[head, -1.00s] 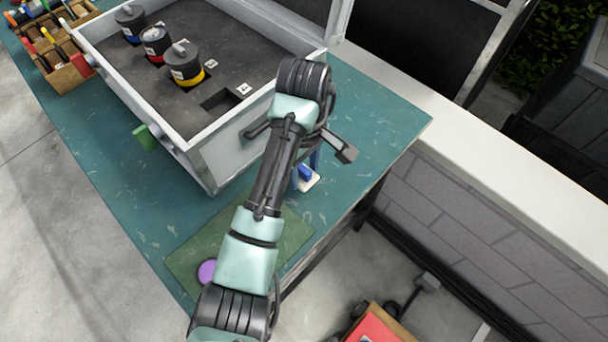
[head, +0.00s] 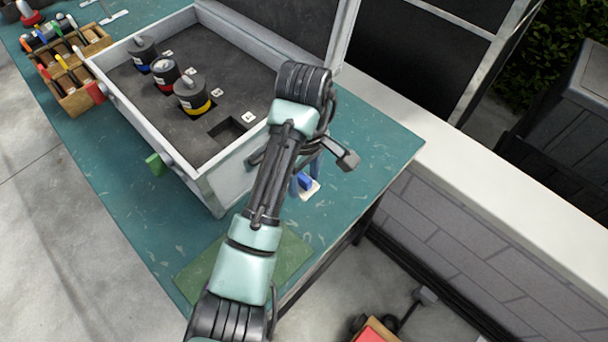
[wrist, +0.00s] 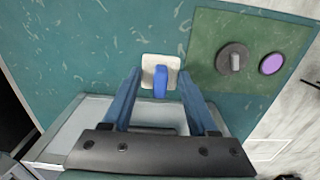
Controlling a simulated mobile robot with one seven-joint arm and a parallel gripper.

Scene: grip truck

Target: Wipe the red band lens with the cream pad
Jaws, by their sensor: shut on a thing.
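The cream pad (wrist: 148,70) has a blue grip block (wrist: 160,82) on it. My gripper (wrist: 159,75) is shut on the pad's blue block, with a blue finger on each side; how firmly they touch is hard to see. In the head view the pad (head: 313,190) shows beyond my forearm, near the bench's right end; whether it touches the bench is unclear. The red band lens (head: 164,84) stands upright in the open case, between the blue band lens (head: 143,56) and the yellow band lens (head: 193,97). My gripper is well apart from it.
The grey case (head: 215,190) has an empty slot (head: 227,130). A green mat (wrist: 207,45) holds a dark knobbed disc (wrist: 234,60) and a purple disc (wrist: 272,64). A wooden organizer (head: 75,100) stands at left. The case's raised lid (head: 290,30) stands behind.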

